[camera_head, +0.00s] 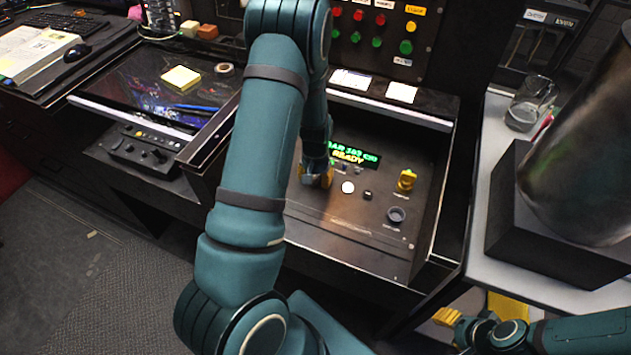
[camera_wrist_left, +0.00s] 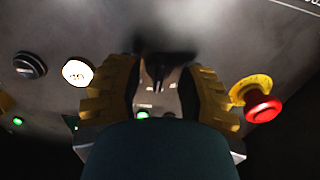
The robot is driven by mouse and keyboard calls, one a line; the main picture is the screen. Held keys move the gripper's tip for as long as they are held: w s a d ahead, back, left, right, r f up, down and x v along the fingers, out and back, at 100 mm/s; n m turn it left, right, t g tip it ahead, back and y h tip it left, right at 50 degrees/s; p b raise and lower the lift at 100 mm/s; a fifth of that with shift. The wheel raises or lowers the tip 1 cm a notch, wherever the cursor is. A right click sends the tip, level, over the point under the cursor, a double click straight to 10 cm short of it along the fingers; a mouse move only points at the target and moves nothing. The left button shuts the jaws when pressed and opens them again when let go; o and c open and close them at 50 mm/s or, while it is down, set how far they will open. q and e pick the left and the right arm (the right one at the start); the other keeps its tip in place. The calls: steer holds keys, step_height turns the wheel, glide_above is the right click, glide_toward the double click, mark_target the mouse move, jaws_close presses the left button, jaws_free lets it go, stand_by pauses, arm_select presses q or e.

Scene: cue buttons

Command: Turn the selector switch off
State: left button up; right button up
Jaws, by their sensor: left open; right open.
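A dark switch with a narrow lever (camera_wrist_left: 158,68), which looks like the selector switch, stands on the control panel (camera_head: 345,235). In the left wrist view it lies between the two yellow fingers of my left gripper (camera_wrist_left: 160,95), with a gap showing on each side. Its label and exact setting cannot be read. In the head view my left gripper (camera_head: 317,176) is low at the panel, left of the lit white button, and hides the switch. My right gripper (camera_head: 468,312) is open and empty at the lower right, away from the panel.
Beside the switch in the left wrist view are a lit white button (camera_wrist_left: 78,72), a black knob (camera_wrist_left: 30,65) and a red mushroom button (camera_wrist_left: 262,106) on a yellow base. The head view shows a lit display (camera_head: 352,155), a yellow control (camera_head: 406,180) and a dark round control (camera_head: 396,214).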

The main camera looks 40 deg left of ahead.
arm_select(q)
steer(key=shift+f, duration=0.35)
jaws_close()
steer(key=shift+n, duration=0.3)
steer(key=n+p, duration=0.1)
steer(key=n, duration=0.2)
steer(key=shift+d, duration=0.15)
steer(key=shift+d+n+p, duration=0.1)
steer(key=shift+n+p, duration=1)
steer(key=shift+n, duration=1.6)
